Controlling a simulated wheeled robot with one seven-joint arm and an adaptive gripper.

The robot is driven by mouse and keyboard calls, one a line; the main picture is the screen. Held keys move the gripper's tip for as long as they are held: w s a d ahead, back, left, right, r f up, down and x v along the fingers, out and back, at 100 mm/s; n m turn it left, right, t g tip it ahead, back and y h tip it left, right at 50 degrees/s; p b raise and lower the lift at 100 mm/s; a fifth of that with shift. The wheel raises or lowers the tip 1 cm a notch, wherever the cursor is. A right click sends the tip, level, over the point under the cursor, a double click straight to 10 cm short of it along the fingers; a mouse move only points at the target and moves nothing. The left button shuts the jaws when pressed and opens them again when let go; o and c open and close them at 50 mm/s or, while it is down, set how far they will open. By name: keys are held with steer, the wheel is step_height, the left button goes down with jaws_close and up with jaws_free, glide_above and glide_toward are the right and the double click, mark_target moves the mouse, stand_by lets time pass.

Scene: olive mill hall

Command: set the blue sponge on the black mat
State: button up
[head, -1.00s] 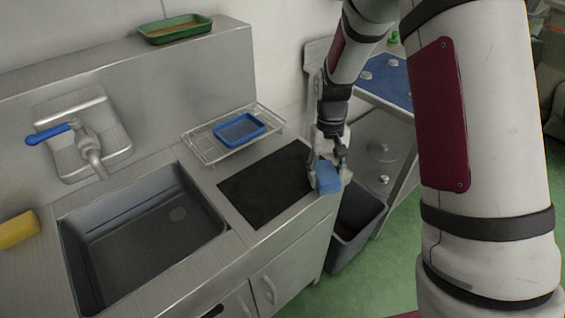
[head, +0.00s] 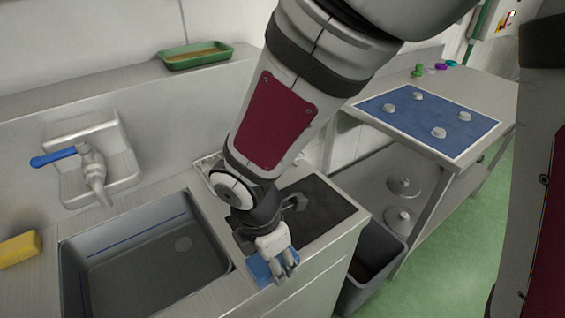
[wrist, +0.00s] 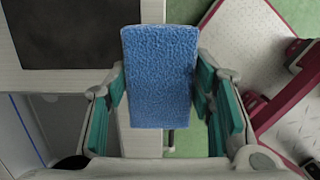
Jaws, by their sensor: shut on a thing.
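The blue sponge (head: 260,271) is between the fingers of my gripper (head: 274,262), near the sink's front right corner. In the wrist view the sponge (wrist: 160,75) is upright in the picture, with the teal finger pads of my gripper (wrist: 165,112) shut on its two sides. The black mat (head: 325,208) lies flat on the counter right of the sink, partly hidden by my arm. In the wrist view the mat (wrist: 65,35) is at upper left, apart from the sponge. I cannot tell the sponge's exact height.
The grey sink (head: 150,255) is left of my gripper; a yellow sponge (head: 18,249) lies beyond it. A wire rack (head: 208,163) is mostly hidden behind my arm. A grey bin (head: 368,268) stands right of the counter. A table with a blue panel (head: 425,118) is further right.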

steer(key=w, duration=0.4)
steer(key=w+f, duration=0.1)
steer(key=w, duration=0.9)
steer(key=shift+f, duration=1.9)
steer(key=shift+f, duration=0.2)
steer(key=o, duration=1.1)
